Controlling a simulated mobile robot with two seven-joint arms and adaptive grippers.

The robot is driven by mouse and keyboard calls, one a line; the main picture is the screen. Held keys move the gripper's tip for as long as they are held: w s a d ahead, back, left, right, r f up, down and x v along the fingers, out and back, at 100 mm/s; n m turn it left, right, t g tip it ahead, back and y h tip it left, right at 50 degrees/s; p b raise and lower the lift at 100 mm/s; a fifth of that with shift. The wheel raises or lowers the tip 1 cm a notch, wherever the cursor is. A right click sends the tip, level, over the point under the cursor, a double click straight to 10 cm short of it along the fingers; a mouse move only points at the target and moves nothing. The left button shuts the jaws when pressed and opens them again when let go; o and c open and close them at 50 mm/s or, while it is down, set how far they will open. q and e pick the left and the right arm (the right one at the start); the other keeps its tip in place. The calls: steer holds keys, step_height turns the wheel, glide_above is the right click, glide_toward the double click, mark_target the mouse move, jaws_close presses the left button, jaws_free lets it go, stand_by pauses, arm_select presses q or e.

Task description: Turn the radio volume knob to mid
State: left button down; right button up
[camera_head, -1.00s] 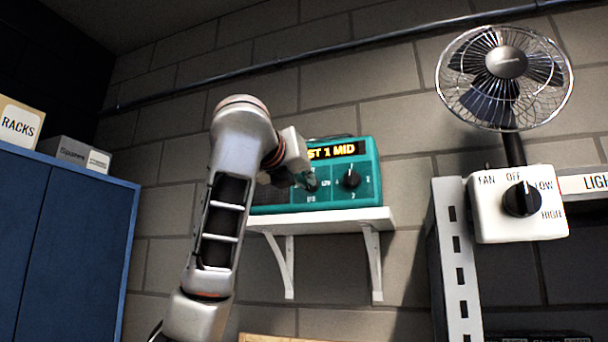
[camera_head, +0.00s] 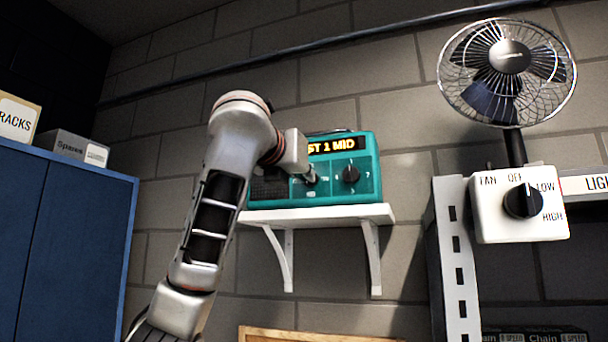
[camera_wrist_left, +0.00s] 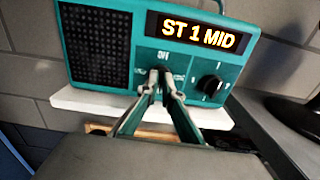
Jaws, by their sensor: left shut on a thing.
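The teal radio (camera_head: 362,192) stands on a white wall shelf, and its display (camera_head: 332,145) reads "ST 1 MID". It also shows in the left wrist view (camera_wrist_left: 75,18). My left gripper (camera_head: 311,175) is at the left knob position on the radio's front. In the left wrist view its fingertips (camera_wrist_left: 160,77) are close together on the volume knob, which they mostly hide. The knob's exact pointing is hard to see. The other dark knob (camera_head: 351,174), with number marks around it, is free to the right. My right gripper is not in view.
The white shelf (camera_head: 300,217) has brackets below. A fan (camera_head: 508,75) and its white switch box (camera_head: 545,220) are at the right. A blue cabinet (camera_head: 70,240) with boxes on top is at the left. A wooden-framed item (camera_head: 300,333) shows below the shelf.

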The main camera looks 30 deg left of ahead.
arm_select(q)
steer(key=c, duration=1.7)
jaws_free()
steer(key=v, duration=1.2)
steer(key=shift+w, duration=0.15)
